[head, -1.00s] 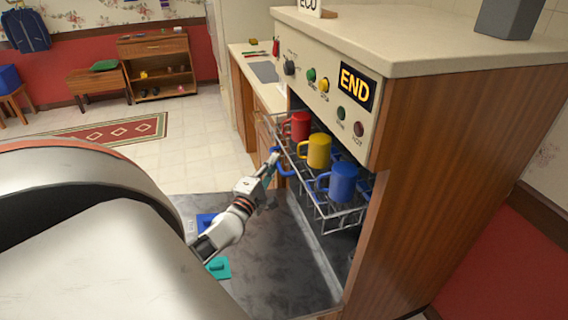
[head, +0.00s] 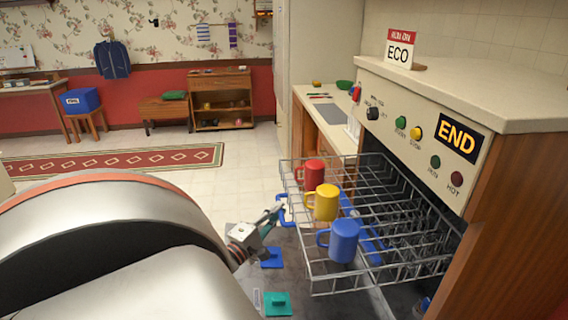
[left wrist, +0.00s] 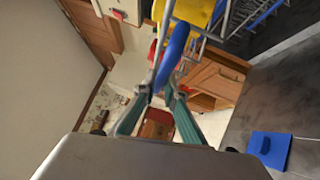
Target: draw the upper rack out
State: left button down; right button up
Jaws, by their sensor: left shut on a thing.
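The upper rack (head: 402,272) is a grey wire basket, standing well out of the dishwasher (head: 400,104) front in the head view. My right gripper is not in view.
The open dishwasher door lies below the rack, partly hidden. A blue piece (head: 271,258) and a teal piece (head: 277,303) lie low beside my arm. A counter (head: 330,125) stands beyond the dishwasher. The tiled floor to the left is clear up to the red rug (head: 110,159).

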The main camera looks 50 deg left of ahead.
pick_arm(q)
jog(key=shift+s+a, duration=0.25)
jog(key=shift+s, duration=0.25)
jog(key=c, duration=2.1)
grip_release()
jog(key=v, duration=1.2)
jog(key=shift+f, duration=0.1)
jog(key=w+d+f+m+g+h, duration=0.1)
jog(key=d+f+m+g+h, duration=0.1)
jog(key=d+f+m, duration=0.5)
jog(key=w+d+f+m+g+h, duration=0.1)
jog(key=d+f+m+g+h, duration=0.2)
jog(key=d+f+m, duration=0.4)
jog(key=w+d+f+m+g+h, duration=0.1)
jog(key=d+f+m, duration=0.7)
jog(key=d, duration=1.4)
jog(key=shift+w+d+m+g+h, duration=0.15)
jog(key=shift+m+g+h, duration=0.45)
jog(key=shift+m, duration=0.8)
jog(key=shift+w+d+m+g+h, duration=0.15)
jog(key=shift+m+g+h, duration=0.15)
jog(key=shift+m+h, duration=0.8)
